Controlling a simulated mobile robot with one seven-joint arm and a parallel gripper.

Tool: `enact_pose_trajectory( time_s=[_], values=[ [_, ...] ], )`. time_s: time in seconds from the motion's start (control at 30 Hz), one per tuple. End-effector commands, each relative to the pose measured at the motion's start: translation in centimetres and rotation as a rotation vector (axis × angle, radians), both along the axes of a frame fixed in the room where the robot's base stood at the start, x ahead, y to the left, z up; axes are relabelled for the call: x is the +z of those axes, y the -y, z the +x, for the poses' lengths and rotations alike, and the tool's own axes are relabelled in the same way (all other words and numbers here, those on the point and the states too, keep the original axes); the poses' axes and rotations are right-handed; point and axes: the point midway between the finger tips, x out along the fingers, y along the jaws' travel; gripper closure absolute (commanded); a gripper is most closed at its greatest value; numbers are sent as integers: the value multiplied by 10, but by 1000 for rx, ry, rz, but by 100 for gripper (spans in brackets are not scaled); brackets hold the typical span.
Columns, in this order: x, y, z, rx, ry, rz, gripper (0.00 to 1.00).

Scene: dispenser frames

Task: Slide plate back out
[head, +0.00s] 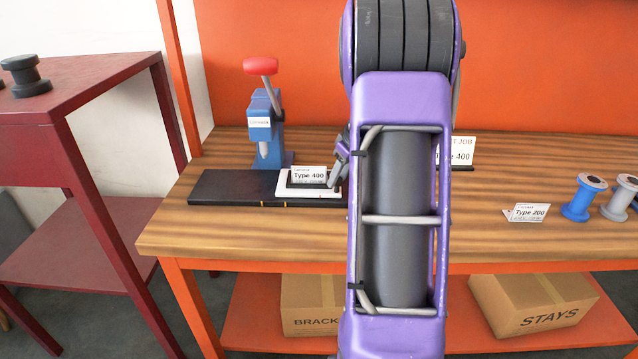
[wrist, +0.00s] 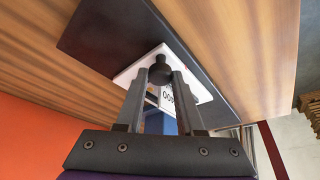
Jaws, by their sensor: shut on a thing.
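The white plate (head: 308,190) lies on a dark flat track (head: 225,188) on the bench, right of and in front of the blue press (head: 262,130). A "Type 400" label (head: 309,174) shows on it. My gripper (head: 338,172) is at the plate's right end, partly hidden by my arm. In the wrist view my gripper (wrist: 161,80) is shut on a dark round knob (wrist: 161,70) on the plate (wrist: 137,68). The press has a red knob (head: 260,66) on its raised lever.
A "Type 400" job sign (head: 458,151) stands behind my arm. A "Type 200" card (head: 526,212) and blue (head: 583,198) and grey (head: 618,198) spools are at the right. The bench front is clear. A dark red table (head: 75,85) stands left.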

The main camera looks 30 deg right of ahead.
Motion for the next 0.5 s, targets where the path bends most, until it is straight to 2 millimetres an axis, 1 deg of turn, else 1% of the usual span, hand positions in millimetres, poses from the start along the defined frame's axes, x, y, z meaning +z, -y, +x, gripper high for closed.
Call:
enact_pose_trajectory(
  time_s=[0.03,0.13,0.5],
  values=[
    [-2,5,-3,-3,0,-1,100],
    [-1,11,-7,-1,0,0,100],
    [0,16,-11,-1,-1,-3,100]
  ],
)
